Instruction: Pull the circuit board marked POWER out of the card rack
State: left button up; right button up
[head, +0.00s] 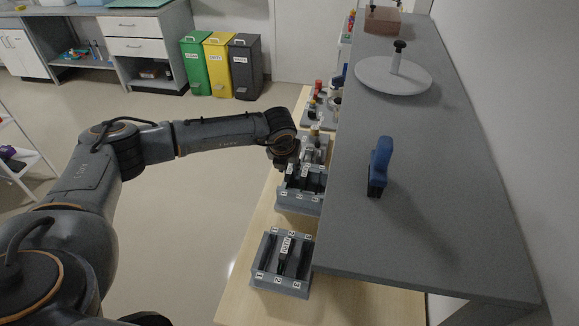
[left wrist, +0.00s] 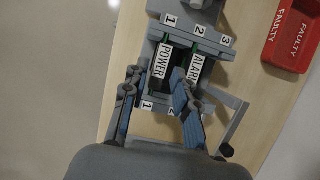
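The card rack (left wrist: 190,20) is a grey holder with numbered slots, below my left gripper. In the left wrist view the board marked POWER (left wrist: 161,61) stands in slot 1 and the board marked ALARM (left wrist: 195,68) in slot 2. Slot 3 looks empty. My left gripper (left wrist: 156,72) is open, with one finger left of the POWER board and the other between the two boards. I cannot tell whether either finger touches a board. In the head view my left gripper (head: 290,166) partly hides the rack (head: 299,205). My right gripper is not in view.
A red bin marked FAULTY (left wrist: 291,36) lies right of the rack. A second grey rack (head: 267,279) holding a labelled board (head: 285,247) stands nearer on the wooden bench (head: 240,290). A grey shelf (head: 430,210) with a blue-handled tool (head: 380,165) overhangs the bench's right side.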

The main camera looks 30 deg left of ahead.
aim_at(289, 170)
pick_arm(q)
jog(key=x, duration=0.3)
jog(key=shift+w+f+p, duration=0.1)
jog(key=shift+p, duration=0.25)
jog(key=shift+w+f, duration=0.1)
jog(key=shift+f, duration=0.25)
grip_shut()
jog(key=shift+c, duration=1.6)
grip_release()
grip_shut()
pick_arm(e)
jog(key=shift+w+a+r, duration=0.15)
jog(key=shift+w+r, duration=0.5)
pick_arm(q)
jog(key=shift+r, duration=0.2)
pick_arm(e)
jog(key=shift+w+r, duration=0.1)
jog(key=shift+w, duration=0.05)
